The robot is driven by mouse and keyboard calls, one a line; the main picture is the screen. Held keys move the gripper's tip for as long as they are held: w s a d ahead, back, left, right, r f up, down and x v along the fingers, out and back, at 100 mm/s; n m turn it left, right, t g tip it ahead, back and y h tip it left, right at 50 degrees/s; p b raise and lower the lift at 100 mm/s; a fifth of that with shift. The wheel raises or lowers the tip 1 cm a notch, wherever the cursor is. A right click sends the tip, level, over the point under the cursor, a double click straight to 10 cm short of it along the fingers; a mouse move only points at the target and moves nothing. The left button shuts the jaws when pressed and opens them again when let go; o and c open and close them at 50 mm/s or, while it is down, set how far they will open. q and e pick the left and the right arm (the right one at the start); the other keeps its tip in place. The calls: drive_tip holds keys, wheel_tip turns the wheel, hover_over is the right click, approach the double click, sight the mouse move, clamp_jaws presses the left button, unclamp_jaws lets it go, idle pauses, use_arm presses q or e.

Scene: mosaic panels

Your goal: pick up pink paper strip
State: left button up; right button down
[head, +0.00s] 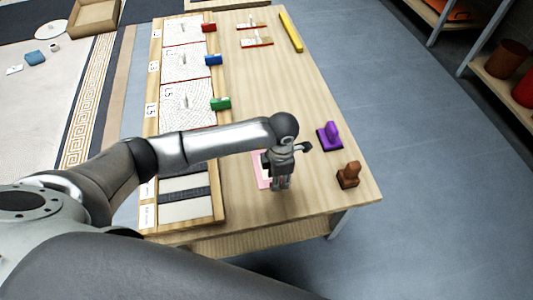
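The pink paper strip (262,172) lies on the wooden table near its front part, to the right of the panel tray. My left arm reaches in from the left, and its gripper (281,187) points down right beside the strip, covering part of it. The gripper's fingers look close together, but I cannot tell whether they are open, shut or touching the strip. My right gripper is not in view.
The wooden tray (221,196) with mosaic panels runs along the table's left side. Red (208,28), blue (213,60) and green (220,104) blocks sit at its right edge. Purple (329,137) and brown (348,175) stamp-like objects stand right of my gripper. A yellow stick (291,32) lies farther back.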

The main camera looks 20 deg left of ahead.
use_arm(q)
drive_tip(key=shift+f, duration=0.95)
clamp_jaws()
drive_tip(key=shift+r, duration=0.1)
